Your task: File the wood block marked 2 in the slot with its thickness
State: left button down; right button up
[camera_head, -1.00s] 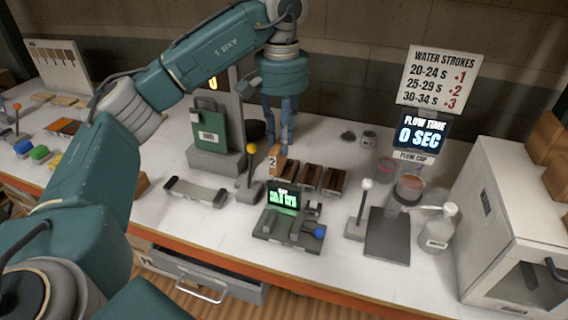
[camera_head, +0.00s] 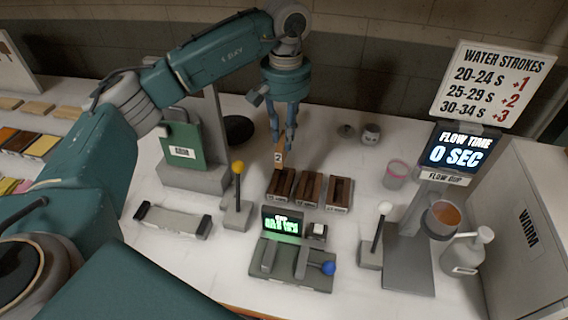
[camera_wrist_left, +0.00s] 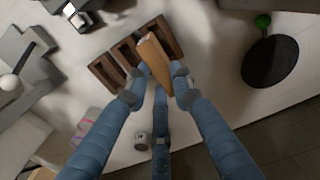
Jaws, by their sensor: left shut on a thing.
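The wood block marked 2 (camera_head: 279,157) is a small upright tan block with a dark "2" on a pale label. My left gripper (camera_head: 285,138) is shut on it, pointing down, behind the leftmost of three brown wooden slots. The left slot (camera_head: 281,185), middle slot (camera_head: 309,189) and right slot (camera_head: 340,193) stand in a row on the white table. In the left wrist view the block (camera_wrist_left: 153,62) sits between the fingers and overlaps part of the slots (camera_wrist_left: 106,72). I cannot tell how high its lower end is. My right gripper is not in view.
A gauge with a green display (camera_head: 283,225) stands in front of the slots. A yellow-knobbed lever (camera_head: 238,180) is to the left, a white-knobbed lever (camera_head: 379,232) to the right. A green-panelled stand (camera_head: 186,145) is behind left. A flow cup stand (camera_head: 405,258) is at right.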

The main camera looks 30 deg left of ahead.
aim_at(284, 155)
pick_arm(q)
jog(key=f, duration=0.1)
jog(key=f+p, duration=0.1)
jog(key=f, duration=0.2)
jog(key=shift+w+a+f, duration=0.1)
jog(key=shift+a+f, duration=0.2)
notch_tip(284, 155, down, 3)
jog(key=shift+p, duration=0.45)
notch_tip(284, 155, down, 4)
jog(key=shift+f+p, duration=0.1)
jog(key=shift+p, duration=0.6)
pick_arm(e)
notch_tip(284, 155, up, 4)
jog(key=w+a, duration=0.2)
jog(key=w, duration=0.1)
pick_arm(q)
jog(key=shift+f, duration=0.15)
jog(key=c, duration=1.9)
grip_release()
jog(key=shift+b, duration=0.3)
jog(key=shift+c, duration=0.2)
jog(key=o, duration=0.4)
notch_tip(284, 155, up, 11)
jog(key=b, duration=0.4)
jog(key=shift+w+d+r, duration=0.1)
jog(key=shift+r, duration=0.55)
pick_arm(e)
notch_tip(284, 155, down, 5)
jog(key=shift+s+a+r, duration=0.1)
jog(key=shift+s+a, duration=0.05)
